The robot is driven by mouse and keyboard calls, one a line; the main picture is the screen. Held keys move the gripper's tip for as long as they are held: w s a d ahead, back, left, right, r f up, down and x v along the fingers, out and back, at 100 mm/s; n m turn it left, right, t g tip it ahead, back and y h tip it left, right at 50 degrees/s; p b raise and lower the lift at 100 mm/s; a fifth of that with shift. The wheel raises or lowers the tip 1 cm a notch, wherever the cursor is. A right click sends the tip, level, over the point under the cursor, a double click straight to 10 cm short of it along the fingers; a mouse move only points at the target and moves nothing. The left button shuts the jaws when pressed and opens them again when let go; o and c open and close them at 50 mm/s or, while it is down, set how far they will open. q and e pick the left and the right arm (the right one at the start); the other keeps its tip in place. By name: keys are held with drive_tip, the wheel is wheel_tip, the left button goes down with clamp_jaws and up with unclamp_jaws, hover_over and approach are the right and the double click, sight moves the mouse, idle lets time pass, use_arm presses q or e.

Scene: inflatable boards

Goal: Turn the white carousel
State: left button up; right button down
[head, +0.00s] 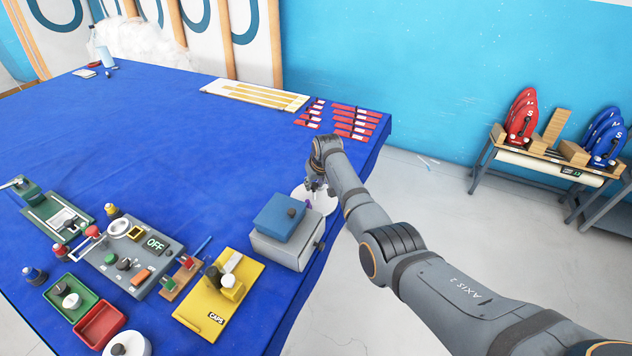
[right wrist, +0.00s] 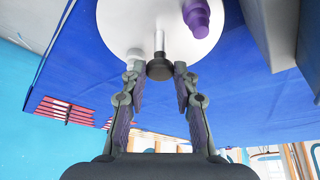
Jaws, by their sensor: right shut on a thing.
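The white carousel (head: 325,205) is a round disc near the right edge of the blue table, partly hidden by my right gripper (head: 314,184). In the right wrist view the disc (right wrist: 125,25) fills the top middle. A metal post with a black knob (right wrist: 160,69) stands out from it. A purple piece (right wrist: 197,18) sits on the disc beside the post. My right gripper is shut on the black knob, with one finger on each side. My left gripper is not in view.
A grey box (head: 285,250) with a blue block (head: 279,214) on top stands close beside the carousel. A yellow board (head: 228,300) and a grey panel (head: 125,255) lie further left. Red strips (head: 355,122) lie behind. The table's middle (head: 150,140) is clear.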

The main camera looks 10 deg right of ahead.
drive_tip(key=shift+m, duration=0.4)
idle(0.4)
drive_tip(key=c, duration=1)
unclamp_jaws()
drive_tip(key=v, duration=1.2)
drive_tip(key=shift+w+a, duration=0.1)
drive_tip(key=shift+a, duration=0.05)
